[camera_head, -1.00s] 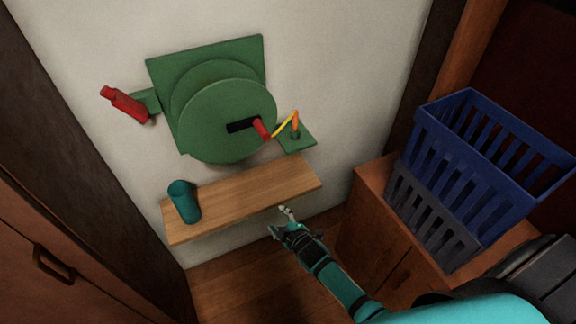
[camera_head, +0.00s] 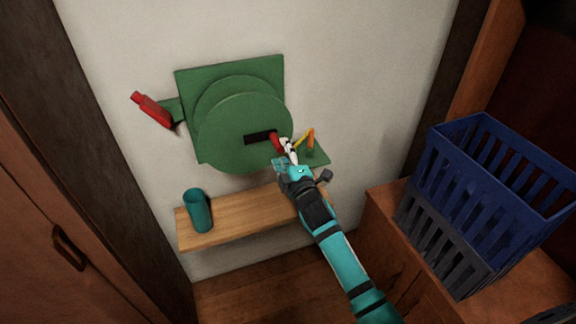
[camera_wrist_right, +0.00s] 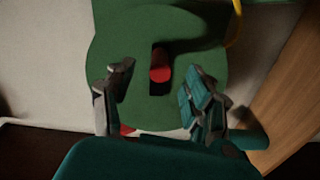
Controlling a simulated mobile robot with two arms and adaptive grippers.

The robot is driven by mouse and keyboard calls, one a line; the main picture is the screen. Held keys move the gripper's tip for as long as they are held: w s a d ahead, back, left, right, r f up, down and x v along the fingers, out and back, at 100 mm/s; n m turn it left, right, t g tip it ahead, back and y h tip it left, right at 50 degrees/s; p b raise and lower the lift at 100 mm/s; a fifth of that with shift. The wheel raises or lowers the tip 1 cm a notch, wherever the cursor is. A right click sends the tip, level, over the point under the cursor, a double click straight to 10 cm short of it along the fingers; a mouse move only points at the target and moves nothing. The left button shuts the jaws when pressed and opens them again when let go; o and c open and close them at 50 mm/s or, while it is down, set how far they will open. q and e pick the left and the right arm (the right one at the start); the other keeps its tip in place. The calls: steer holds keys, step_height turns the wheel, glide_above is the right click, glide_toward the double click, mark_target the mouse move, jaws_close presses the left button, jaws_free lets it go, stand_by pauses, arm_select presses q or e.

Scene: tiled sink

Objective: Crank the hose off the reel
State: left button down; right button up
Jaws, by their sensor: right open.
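The green hose reel (camera_head: 240,130) is mounted on the wall, on a square green backplate. A dark crank bar (camera_head: 259,138) crosses its front, with a red crank handle (camera_head: 275,141) sticking out at the right end. My right gripper (camera_head: 284,153) is at the handle's lower right in the head view. In the wrist view my right gripper (camera_wrist_right: 160,90) is open, and the red handle's round end (camera_wrist_right: 160,74) shows between and beyond its fingers. Whether the fingers touch it cannot be told. A yellow hose (camera_head: 302,137) with an orange nozzle (camera_head: 310,139) is partly behind the gripper. My left gripper is not in view.
A red bottle-shaped object (camera_head: 152,110) is on a green bracket left of the reel. A wooden shelf (camera_head: 240,219) below holds a teal cup (camera_head: 197,210). A blue slatted crate (camera_head: 500,180) and a grey one (camera_head: 440,245) sit on the right cabinet.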

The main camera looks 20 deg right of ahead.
mark_target(276, 142)
steer(key=shift+w+a+b, duration=0.1)
steer(key=shift+w+b, duration=1.25)
steer(key=shift+w, duration=1.75)
steer(key=shift+c, duration=0.4)
steer(key=c, duration=1)
